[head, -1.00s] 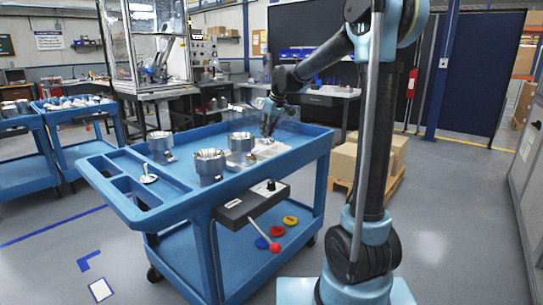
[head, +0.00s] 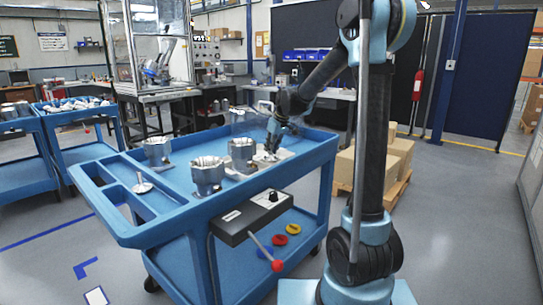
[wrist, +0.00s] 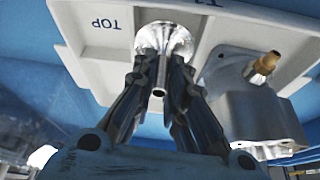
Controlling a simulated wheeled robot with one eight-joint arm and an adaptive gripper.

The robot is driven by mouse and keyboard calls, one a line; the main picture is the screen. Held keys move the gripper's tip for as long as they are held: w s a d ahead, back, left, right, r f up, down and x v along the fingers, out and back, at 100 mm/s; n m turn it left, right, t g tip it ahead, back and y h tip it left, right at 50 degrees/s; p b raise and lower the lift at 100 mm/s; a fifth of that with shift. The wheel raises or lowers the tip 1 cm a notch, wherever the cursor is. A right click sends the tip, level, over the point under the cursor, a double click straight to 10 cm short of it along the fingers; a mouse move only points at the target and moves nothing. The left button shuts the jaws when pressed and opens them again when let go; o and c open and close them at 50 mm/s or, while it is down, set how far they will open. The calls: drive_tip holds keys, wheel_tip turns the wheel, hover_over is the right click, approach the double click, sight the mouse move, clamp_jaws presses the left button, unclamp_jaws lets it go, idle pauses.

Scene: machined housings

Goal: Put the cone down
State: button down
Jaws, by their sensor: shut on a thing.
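The silver cone (wrist: 168,38), a shiny flared disc with a short stem, shows in the wrist view at the top centre. My gripper (wrist: 160,88) is shut on its stem. The flared part lies over or against a white plate (wrist: 108,37) marked "TOP"; I cannot tell whether they touch. In the head view my gripper (head: 271,150) is low over the white plate (head: 284,153) at the far right of the blue cart (head: 160,232). The cone is too small to make out there.
A grey housing with a brass fitting (wrist: 265,65) is close right of my gripper in the wrist view. More housings (head: 208,174) stand on the cart. A similar silver flared part (head: 142,185) sits near the left compartments. A control box (head: 256,216) hangs on the cart's front.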

drive_tip(key=shift+a+f, duration=0.1)
drive_tip(key=shift+f, duration=1.2)
drive_tip(key=shift+s+f, duration=0.1)
drive_tip(key=c, duration=1.6)
unclamp_jaws()
drive_tip(key=shift+c, duration=0.2)
drive_tip(key=v, duration=1.2)
drive_tip(key=s+d+f+m, duration=0.1)
drive_tip(key=s+d+m, duration=0.1)
drive_tip(key=s+d, duration=0.7)
drive_tip(key=s+d+f+m+h, duration=0.1)
drive_tip(key=s+d+f, duration=0.3)
drive_tip(key=s, duration=0.5)
drive_tip(key=s+d+f+m+h, duration=0.1)
drive_tip(key=s+d+f+m, duration=0.2)
drive_tip(key=s+f, duration=0.4)
drive_tip(key=s+d+f+m+h, duration=0.1)
drive_tip(key=s+d+f+m, duration=0.2)
drive_tip(key=s, duration=0.9)
wheel_tip(320, 180, down, 3)
drive_tip(key=shift+s+d+f+g, duration=0.2)
drive_tip(key=shift+s+d+g, duration=0.2)
drive_tip(key=shift+d, duration=0.7)
